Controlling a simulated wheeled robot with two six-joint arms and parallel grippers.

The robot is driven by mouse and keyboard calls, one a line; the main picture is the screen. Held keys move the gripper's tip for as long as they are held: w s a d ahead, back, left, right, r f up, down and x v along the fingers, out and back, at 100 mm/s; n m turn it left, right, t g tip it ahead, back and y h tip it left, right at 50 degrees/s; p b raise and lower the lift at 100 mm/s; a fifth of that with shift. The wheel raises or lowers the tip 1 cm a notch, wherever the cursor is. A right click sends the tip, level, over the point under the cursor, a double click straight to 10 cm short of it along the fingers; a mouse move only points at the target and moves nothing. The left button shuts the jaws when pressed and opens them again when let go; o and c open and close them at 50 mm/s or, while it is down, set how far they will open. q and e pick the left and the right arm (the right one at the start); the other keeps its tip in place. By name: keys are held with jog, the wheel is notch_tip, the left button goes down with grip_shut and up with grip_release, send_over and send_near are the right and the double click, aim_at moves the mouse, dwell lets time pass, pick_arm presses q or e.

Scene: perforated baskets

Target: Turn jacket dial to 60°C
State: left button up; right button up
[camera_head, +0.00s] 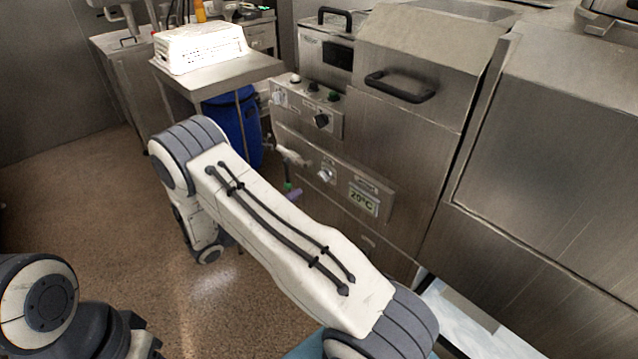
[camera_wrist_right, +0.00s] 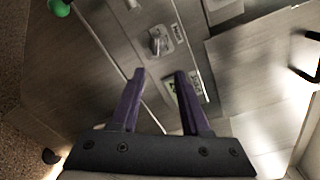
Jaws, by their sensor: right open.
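The jacket dial (camera_head: 326,174) is a small metallic knob on the lower control panel of the steel unit. It also shows in the right wrist view (camera_wrist_right: 158,42), beyond the fingertips; its marks are too small to read. A display (camera_head: 363,200) right of it reads 20°C. My right gripper (camera_wrist_right: 160,73) is open and empty, its two purple fingers apart, pointing at the panel without visible contact. In the head view a purple part of it shows left of and below the dial; my right arm hides the rest. My left gripper is not clearly in view.
An upper panel has a black knob (camera_head: 321,120) and several small buttons. A lid with a black handle (camera_head: 400,87) is above right. A side table (camera_head: 215,78) carries a white perforated basket (camera_head: 200,47); a blue barrel (camera_head: 233,125) stands beneath. Floor is clear at left.

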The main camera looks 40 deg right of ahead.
aim_at(322, 179)
jog(key=shift+n+t, duration=0.3)
jog(key=shift+n, duration=0.2)
jog(key=d, duration=0.3)
jog(key=w+d+p, duration=0.1)
jog(key=d, duration=0.3)
jog(key=d+f+p, duration=0.1)
jog(key=d, duration=0.3)
jog(key=shift+w, duration=0.2)
grip_shut()
